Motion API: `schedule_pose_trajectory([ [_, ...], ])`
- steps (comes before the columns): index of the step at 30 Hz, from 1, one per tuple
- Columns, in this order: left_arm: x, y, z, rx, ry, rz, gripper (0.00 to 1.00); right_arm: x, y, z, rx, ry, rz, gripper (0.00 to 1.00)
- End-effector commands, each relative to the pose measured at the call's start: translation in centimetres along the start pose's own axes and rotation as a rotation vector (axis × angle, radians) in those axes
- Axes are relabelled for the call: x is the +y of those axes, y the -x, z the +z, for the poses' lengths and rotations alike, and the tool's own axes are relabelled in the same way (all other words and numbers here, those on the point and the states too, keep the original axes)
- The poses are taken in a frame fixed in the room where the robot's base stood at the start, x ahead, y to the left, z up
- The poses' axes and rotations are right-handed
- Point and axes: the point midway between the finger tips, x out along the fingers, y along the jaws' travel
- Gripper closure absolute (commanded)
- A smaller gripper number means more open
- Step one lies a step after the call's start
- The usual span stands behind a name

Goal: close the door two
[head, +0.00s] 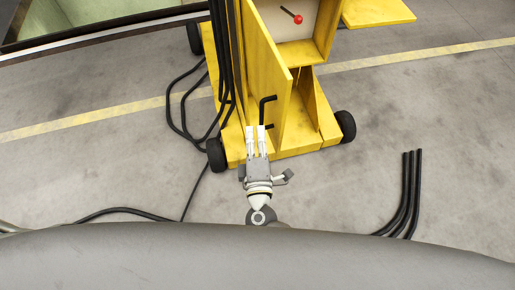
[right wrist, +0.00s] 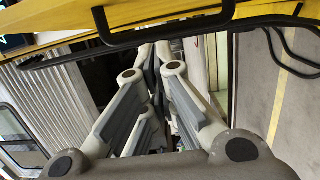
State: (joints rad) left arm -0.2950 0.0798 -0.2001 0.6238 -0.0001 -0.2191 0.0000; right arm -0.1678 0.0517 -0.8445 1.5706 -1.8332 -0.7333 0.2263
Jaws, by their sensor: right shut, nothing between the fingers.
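A yellow wheeled cabinet (head: 325,60) stands at the top of the head view. One yellow door (head: 264,60) of it stands open, jutting toward me, with a black bar handle (head: 264,108) near its lower edge. My right gripper (head: 256,128) is shut and empty, its fingertips close to this handle. In the right wrist view the handle (right wrist: 165,36) crosses just above the fingertips (right wrist: 152,48); I cannot tell whether they touch. A second yellow panel (head: 378,12) sticks out at the right of the cabinet. Neither door carries a readable number. My left gripper is out of view.
Black cables (head: 190,110) hang at the cabinet's left and run over the floor. Black wheels (head: 345,125) stick out at its base. A red-tipped lever (head: 298,19) is inside. Bent black pipes (head: 408,195) lie at right. Grey floor is clear between.

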Motion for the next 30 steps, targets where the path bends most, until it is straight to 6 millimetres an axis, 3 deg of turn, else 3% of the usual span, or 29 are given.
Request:
schedule_pose_trajectory([
  [2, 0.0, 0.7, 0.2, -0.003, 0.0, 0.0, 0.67, 0.3, -1.4, 0.2, -0.001, 0.003, 0.0, 1.0],
  [9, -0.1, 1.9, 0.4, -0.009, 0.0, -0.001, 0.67, 0.1, -1.9, 3.4, 0.0, 0.002, -0.001, 1.0],
  [25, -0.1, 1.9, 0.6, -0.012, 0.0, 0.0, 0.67, -0.1, -2.0, 4.0, 0.003, 0.001, -0.001, 1.0],
  [30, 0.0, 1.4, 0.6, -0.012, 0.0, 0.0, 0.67, -0.3, -2.3, 5.2, 0.027, 0.002, 0.001, 1.0],
])
